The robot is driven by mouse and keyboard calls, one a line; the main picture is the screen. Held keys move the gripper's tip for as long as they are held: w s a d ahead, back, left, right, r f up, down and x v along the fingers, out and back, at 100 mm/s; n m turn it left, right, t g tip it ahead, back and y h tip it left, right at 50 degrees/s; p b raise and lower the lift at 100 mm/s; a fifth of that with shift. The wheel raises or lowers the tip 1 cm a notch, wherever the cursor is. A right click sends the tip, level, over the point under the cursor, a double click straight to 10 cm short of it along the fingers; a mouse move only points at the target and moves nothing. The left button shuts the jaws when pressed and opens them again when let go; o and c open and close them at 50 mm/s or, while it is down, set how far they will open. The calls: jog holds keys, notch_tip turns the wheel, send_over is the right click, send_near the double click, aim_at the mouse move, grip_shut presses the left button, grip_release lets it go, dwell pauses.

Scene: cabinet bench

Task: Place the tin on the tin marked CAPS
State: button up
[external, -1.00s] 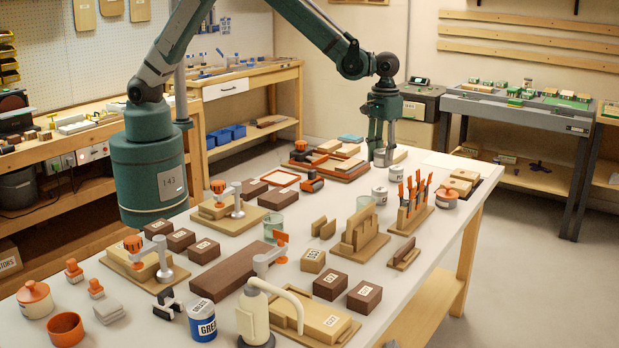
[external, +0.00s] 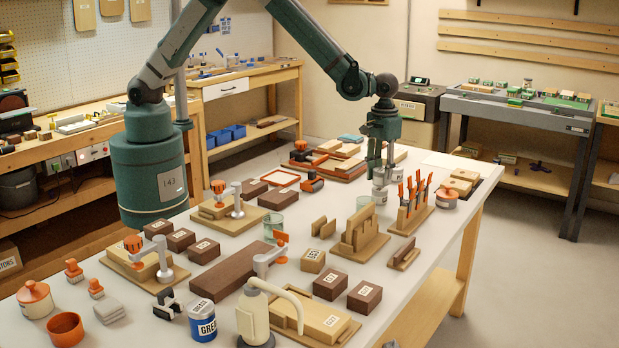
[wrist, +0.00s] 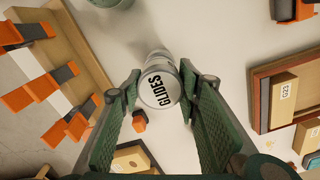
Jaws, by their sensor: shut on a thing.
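The held tin, with a white lid marked GLIDES (wrist: 160,88), sits between the two fingers of my gripper (wrist: 160,96) in the wrist view. In the external view my gripper (external: 380,172) points down, shut on this small pale tin (external: 380,179). Another pale tin (external: 380,196) stands on the bench right below it. I cannot tell whether the two tins touch. The lower tin's marking is too small to read, and I see no readable CAPS label. In the wrist view its top is hidden by the held tin.
A wooden rack with orange-handled tools (external: 414,205) stands close on the right. Red-edged trays with wooden blocks (external: 335,168) lie behind.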

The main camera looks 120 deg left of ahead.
aim_at(381, 170)
jog(key=shift+f, duration=0.7)
jog(key=shift+f, duration=0.15)
jog(key=o, duration=0.9)
notch_tip(381, 170, up, 12)
jog(key=shift+r, duration=0.15)
dwell(0.6)
